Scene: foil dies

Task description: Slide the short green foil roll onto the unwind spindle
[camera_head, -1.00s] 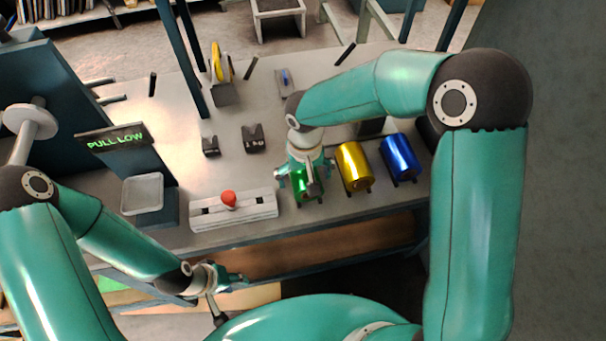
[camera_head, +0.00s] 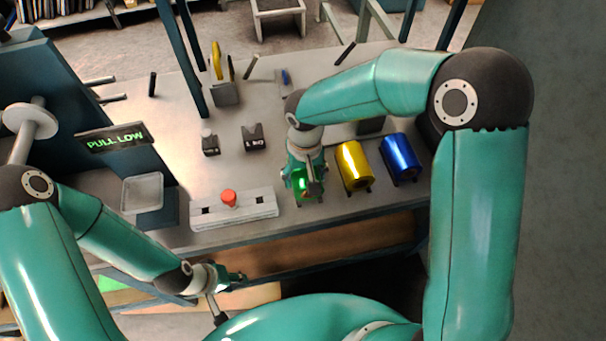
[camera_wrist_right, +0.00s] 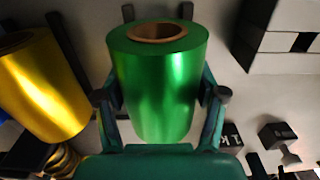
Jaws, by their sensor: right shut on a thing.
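The short green foil roll (camera_wrist_right: 160,85) stands between the two fingers of my right gripper (camera_wrist_right: 162,100), which press on its sides. Its brown core opening faces up in the right wrist view. In the head view the green roll (camera_head: 303,186) is mostly hidden by my right gripper (camera_head: 304,184), low over the table's front part. A pale rod with a round flange (camera_head: 31,120) at the far left looks like the unwind spindle; it carries no roll. My left gripper (camera_head: 232,278) is empty in front of the table edge, and its finger opening is unclear.
A gold roll (camera_head: 354,166) and a blue roll (camera_head: 400,157) lie right of the green one. A slotted block with a red knob (camera_head: 229,198), small notched blocks (camera_head: 252,138), a tray (camera_head: 142,194) and a PULL LOW sign (camera_head: 117,137) lie leftward.

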